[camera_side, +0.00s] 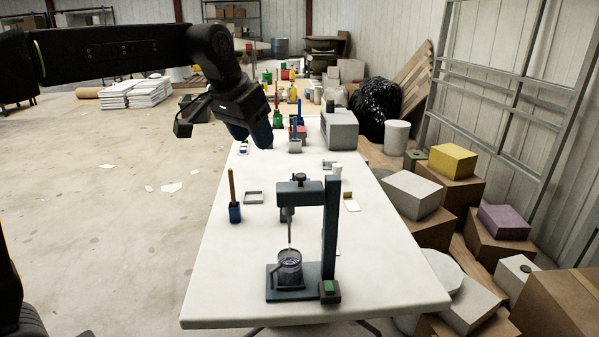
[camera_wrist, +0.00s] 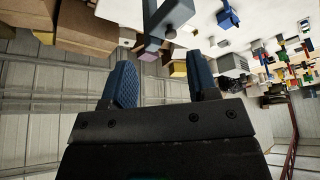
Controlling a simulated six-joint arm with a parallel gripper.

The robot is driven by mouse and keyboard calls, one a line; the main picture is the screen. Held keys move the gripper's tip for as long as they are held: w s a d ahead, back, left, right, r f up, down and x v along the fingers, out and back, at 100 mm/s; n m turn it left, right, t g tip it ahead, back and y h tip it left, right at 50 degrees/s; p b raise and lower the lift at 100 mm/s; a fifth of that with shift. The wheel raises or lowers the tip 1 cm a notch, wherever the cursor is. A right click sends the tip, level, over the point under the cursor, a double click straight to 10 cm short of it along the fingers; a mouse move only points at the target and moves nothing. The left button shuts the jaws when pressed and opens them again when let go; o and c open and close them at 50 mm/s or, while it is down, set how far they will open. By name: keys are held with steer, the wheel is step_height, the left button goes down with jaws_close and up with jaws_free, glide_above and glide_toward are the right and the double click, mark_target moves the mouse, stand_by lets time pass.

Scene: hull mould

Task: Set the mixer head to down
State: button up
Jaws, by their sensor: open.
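The mixer (camera_side: 331,230) is a blue-grey stand on the white table's near part, with an upright column and a flat base. Its head (camera_side: 300,190) juts left from the column near the top, with a dark knob above. A green button (camera_side: 329,288) is at the column's foot. My gripper (camera_side: 252,135) is open and empty, above and behind the mixer, apart from it. Its two blue fingers (camera_wrist: 163,82) stand apart in the wrist view; part of the mixer (camera_wrist: 168,18) shows beyond.
A blue cup with a wooden-handled tool (camera_side: 234,213) and a small grey tray (camera_side: 254,198) stand left of the mixer. A grey box (camera_side: 339,131) and tools crowd the table's far end. Boxes (camera_side: 413,192) line the right side. The table's near left is clear.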

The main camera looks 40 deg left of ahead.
glide_toward(301, 175)
steer(key=x, duration=0.9)
steer(key=shift+a, duration=0.1)
steer(key=shift+c, duration=0.2)
steer(key=shift+r, duration=0.1)
jaws_close()
